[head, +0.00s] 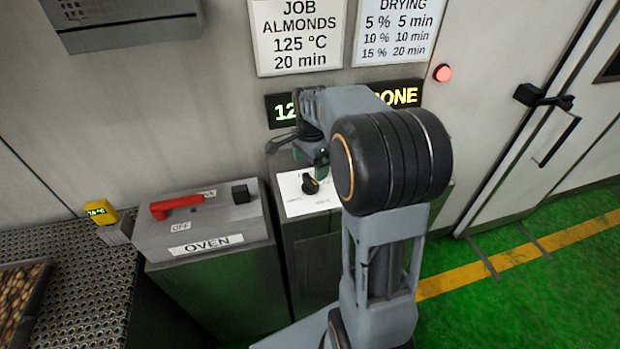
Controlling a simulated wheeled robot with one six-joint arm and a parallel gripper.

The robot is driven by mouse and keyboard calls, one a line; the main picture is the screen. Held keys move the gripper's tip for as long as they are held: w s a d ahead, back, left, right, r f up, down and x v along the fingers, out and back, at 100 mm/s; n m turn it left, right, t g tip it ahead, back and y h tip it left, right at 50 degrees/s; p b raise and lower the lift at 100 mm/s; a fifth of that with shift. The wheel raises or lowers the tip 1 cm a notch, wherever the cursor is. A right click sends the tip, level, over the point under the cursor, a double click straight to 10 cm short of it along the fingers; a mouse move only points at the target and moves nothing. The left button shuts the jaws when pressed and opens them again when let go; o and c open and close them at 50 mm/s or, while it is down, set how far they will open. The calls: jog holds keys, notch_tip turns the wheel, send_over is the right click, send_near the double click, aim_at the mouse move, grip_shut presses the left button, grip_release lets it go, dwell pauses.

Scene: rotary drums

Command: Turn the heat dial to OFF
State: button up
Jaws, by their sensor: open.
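The heat dial (310,184) is a small black knob with an orange pointer mark. It sits on a white plate (318,203) on top of a grey cabinet, near the middle of the head view. The lettering around the dial is too small to read, and my arm hides the plate's right side. My gripper (294,152) is open and empty. Its fingers are just above and behind the dial in the picture, apparently apart from it.
A grey box labelled OVEN (202,225) with a red lever (177,206) stands left of the dial. Two signs hang on the wall, above partly hidden displays reading "12" and "ONE" (400,95). A red lamp (442,73) glows. Green floor is clear at right.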

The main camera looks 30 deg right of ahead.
aim_at(310, 179)
jog(key=shift+f, duration=3)
jog(key=c, duration=0.9)
